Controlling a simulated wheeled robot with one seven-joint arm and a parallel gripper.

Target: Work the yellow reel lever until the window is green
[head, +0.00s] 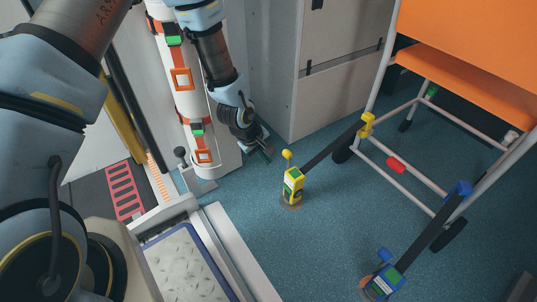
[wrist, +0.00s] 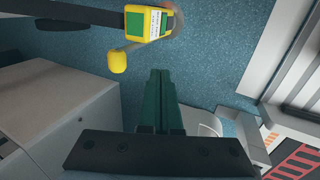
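The yellow reel (head: 292,186) stands on the floor, with a dark strap running from it up to a yellow hook on the orange-topped cart. Its lever ends in a yellow knob (head: 287,154) that stands up above the reel. In the wrist view the reel (wrist: 145,24) is at the top, and the knob (wrist: 117,63) is left of my fingertips. A green patch (wrist: 134,22) and a white label show on the reel; I cannot tell whether the patch is the window. My gripper (head: 265,156) is left of the knob, apart from it. In the wrist view its green fingers (wrist: 160,73) are together and empty.
A blue reel (head: 383,283) with its own strap stands at the front right. The orange cart (head: 465,73) is at the right and a grey cabinet (head: 322,85) behind. A white column with orange straps is beside my arm. Floor between the reels is clear.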

